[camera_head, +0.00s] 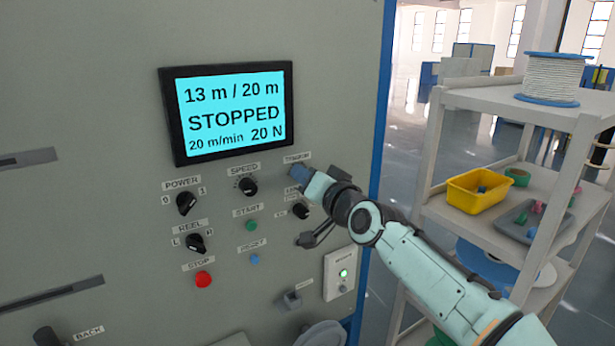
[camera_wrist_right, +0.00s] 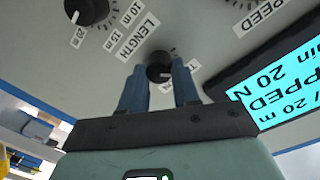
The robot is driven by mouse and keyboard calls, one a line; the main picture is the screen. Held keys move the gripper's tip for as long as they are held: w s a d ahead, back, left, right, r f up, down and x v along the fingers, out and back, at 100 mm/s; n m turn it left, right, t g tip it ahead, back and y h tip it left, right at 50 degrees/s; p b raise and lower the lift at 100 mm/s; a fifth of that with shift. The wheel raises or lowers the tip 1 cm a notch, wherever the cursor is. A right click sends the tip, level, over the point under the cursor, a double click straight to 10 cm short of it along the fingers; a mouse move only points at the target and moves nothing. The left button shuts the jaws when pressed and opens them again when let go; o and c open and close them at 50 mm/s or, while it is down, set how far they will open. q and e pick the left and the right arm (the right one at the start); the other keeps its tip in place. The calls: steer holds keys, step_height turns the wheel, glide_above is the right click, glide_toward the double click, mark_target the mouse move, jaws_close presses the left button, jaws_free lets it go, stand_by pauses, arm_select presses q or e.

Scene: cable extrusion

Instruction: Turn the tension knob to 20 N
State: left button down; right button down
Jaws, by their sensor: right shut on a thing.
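The tension knob (camera_wrist_right: 160,68) is a black round knob on the grey panel, seen between the blue fingertips in the right wrist view. My right gripper (camera_head: 299,173) is shut on it, just under the TENSION label (camera_head: 297,158). In the head view the gripper hides the knob, and its pointer is hard to read. The display (camera_head: 229,108) reads 13 m / 20 m, STOPPED, 20 m/min and 20 N. My left gripper is not in view.
The length knob (camera_head: 301,211) sits just below the gripper, and the speed knob (camera_head: 247,186) is to its left. Power (camera_head: 187,204) and reel (camera_head: 196,243) knobs, and a red stop button (camera_head: 204,279), are further left. A shelf cart (camera_head: 480,97) stands at right.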

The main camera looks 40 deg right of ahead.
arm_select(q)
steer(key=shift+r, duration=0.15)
arm_select(e)
steer(key=shift+m, duration=1)
steer(key=c, duration=0.8)
jaws_free()
arm_select(q)
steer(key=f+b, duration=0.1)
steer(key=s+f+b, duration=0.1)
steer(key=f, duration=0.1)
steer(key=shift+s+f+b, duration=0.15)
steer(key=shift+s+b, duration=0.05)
steer(key=shift+b, duration=0.15)
arm_select(e)
steer(key=s, duration=0.4)
steer(key=s+a, duration=0.1)
steer(key=s, duration=0.8)
steer(key=shift+s+a+r, duration=0.15)
steer(key=shift+a+r, duration=0.2)
steer(key=shift+a, duration=0.05)
